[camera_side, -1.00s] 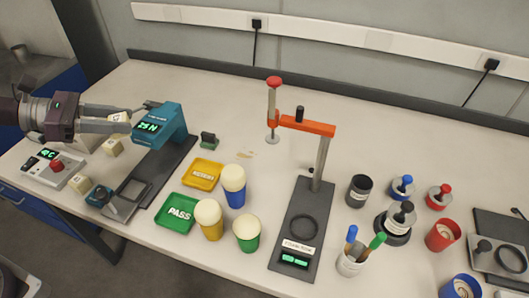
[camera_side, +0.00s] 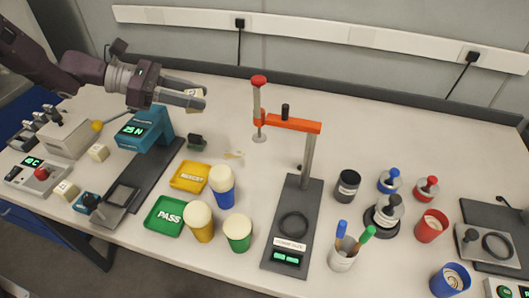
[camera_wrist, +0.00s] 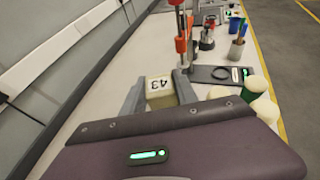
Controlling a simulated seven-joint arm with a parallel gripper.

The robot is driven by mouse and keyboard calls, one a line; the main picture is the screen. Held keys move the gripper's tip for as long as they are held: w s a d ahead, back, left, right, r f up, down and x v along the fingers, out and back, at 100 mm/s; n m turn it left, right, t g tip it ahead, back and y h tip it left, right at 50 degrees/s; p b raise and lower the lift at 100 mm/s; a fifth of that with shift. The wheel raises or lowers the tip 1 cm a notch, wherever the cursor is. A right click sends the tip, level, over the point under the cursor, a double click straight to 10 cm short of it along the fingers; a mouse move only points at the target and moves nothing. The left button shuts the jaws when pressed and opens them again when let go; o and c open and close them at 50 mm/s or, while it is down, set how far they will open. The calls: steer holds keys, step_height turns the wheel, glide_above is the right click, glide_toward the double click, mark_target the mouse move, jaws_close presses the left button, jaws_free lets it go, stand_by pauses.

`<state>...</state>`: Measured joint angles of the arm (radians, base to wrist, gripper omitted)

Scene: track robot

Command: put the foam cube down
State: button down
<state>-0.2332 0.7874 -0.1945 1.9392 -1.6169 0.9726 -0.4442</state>
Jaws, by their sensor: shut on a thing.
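My gripper (camera_side: 188,98) is shut on a cream foam cube (camera_side: 192,92) and holds it in the air behind the blue press and to its right. In the wrist view the cube (camera_wrist: 160,86) sits between the two grey fingers, with a label reading 43. A yellow REJECT tray (camera_side: 190,178) and a green PASS tray (camera_side: 165,216) lie on the table to the right of the press. Two other cream cubes stand at the left, one behind (camera_side: 98,152) and one in front (camera_side: 66,190).
The blue press (camera_side: 146,130) shows 25 N. Blue (camera_side: 222,187), yellow (camera_side: 199,222) and green (camera_side: 238,233) cups with cream tops stand beside the trays. An orange-armed stand (camera_side: 290,125) is in the middle. The table behind the trays is mostly clear.

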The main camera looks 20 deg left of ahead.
step_height(320, 180, down, 8)
glide_above(272, 162)
step_height(272, 162, down, 8)
steer(key=shift+r, duration=0.25)
steer(key=shift+f, duration=2.25)
steer(key=shift+f, duration=0.2)
steer(key=c, duration=0.9)
jaws_free()
steer(key=shift+c, duration=0.2)
steer(key=shift+r, duration=0.1)
